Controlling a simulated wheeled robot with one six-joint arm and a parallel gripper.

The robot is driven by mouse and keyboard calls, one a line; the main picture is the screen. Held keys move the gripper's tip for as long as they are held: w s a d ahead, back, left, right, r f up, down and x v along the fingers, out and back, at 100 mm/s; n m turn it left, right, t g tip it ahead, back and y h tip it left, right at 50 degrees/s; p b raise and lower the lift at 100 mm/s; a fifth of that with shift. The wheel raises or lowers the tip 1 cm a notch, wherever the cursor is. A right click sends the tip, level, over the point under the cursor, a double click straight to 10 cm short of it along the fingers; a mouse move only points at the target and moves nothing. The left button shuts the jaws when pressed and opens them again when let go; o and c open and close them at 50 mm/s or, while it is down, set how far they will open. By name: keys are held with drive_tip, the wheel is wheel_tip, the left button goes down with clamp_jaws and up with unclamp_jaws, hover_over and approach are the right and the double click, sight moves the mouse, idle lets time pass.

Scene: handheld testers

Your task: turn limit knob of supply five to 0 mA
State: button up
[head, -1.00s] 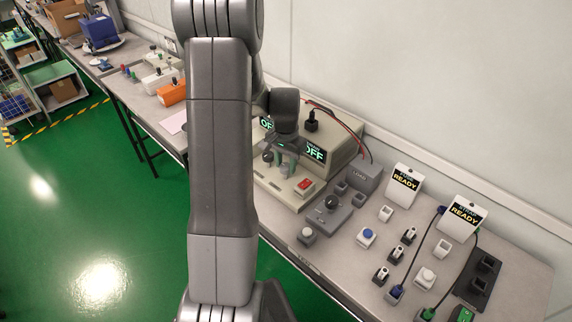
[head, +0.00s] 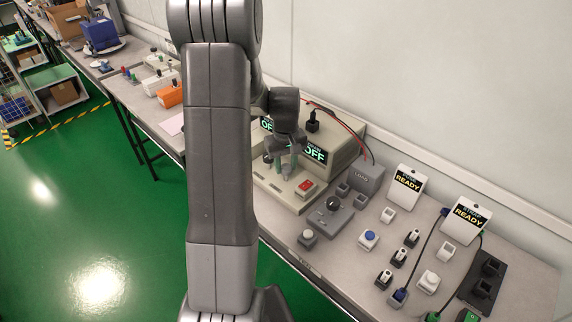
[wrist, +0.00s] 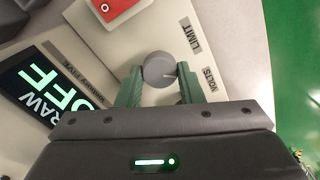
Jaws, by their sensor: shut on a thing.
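Supply five is the beige box (head: 343,139) on the bench, with a sloped front panel. Its lit displays read OFF in the head view, and the wrist view shows the DRAW display (wrist: 45,88) with the supply five lettering. My gripper (head: 286,166) points down at the panel. In the wrist view its green fingers (wrist: 160,82) stand on either side of a round grey knob (wrist: 157,67) and are shut on it. The LIMIT label (wrist: 195,38) is beside this knob. The VOLTS label (wrist: 210,84) is lower right. A pale pointer mark shows on the knob's right side.
A red rocker switch (head: 305,186) sits on the panel close to the knob. A grey load box (head: 366,177), a dark-knobbed grey unit (head: 331,208) and several small testers stand to the right. Red and black leads (head: 352,133) run behind supply five.

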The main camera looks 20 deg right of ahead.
sight(286, 167)
drive_tip(key=n, duration=0.3)
drive_tip(key=shift+n, duration=2.1)
drive_tip(key=shift+r, duration=0.1)
drive_tip(key=o, duration=1)
wheel_tip(286, 167, up, 14)
wheel_tip(286, 167, down, 14)
drive_tip(key=shift+f, duration=0.1)
